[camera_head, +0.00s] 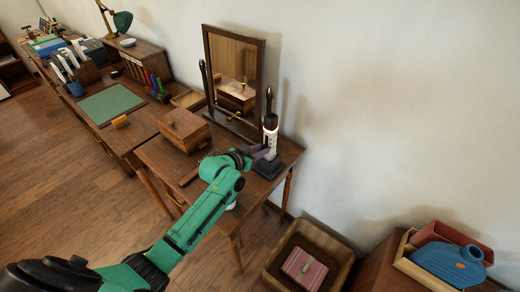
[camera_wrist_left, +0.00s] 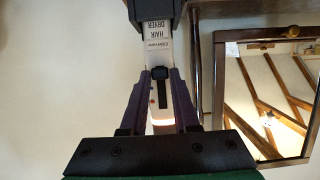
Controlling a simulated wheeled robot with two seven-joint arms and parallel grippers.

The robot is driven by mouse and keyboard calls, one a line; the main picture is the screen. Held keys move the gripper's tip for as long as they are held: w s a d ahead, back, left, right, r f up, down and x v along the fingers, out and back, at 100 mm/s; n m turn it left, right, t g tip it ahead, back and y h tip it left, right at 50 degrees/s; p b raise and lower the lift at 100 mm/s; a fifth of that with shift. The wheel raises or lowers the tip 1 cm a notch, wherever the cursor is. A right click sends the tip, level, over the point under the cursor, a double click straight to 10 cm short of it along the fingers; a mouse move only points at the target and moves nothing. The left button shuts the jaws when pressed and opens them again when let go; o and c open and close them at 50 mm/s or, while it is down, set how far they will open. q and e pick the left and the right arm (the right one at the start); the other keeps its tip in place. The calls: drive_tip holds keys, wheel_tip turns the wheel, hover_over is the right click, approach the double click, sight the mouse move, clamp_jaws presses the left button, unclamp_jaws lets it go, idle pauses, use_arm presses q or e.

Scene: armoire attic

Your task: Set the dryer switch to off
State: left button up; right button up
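The hair dryer (camera_head: 270,129) is white and dark and stands upright in a dark base (camera_head: 268,167) at the right end of the dressing table. In the left wrist view its white body (camera_wrist_left: 155,58) shows a "HAIR DRYER" label, upside down. A black switch knob (camera_wrist_left: 160,73) sits at one end of a dark slot in the body. My left gripper (camera_head: 264,151) is at the dryer. In the left wrist view its purple fingers (camera_wrist_left: 162,77) stand apart, one on each side of the switch. Whether they touch the dryer I cannot tell. My right gripper is not in view.
A tilting mirror (camera_head: 233,70) stands behind the dryer's left side. A wooden box (camera_head: 183,130) is on the table (camera_head: 291,149). A wooden bin (camera_head: 335,243) stands on the floor at right. A desk with a green mat (camera_head: 110,103) is further left.

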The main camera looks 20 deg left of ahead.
use_arm(q)
drive_tip(key=o, duration=0.3)
drive_tip(key=shift+f, duration=0.15)
drive_tip(key=b+v, duration=0.1)
drive_tip(key=v, duration=1.3)
drive_tip(key=shift+s+r, duration=0.2)
drive_tip(key=shift+s, duration=0.05)
drive_tip(key=shift+a, duration=0.1)
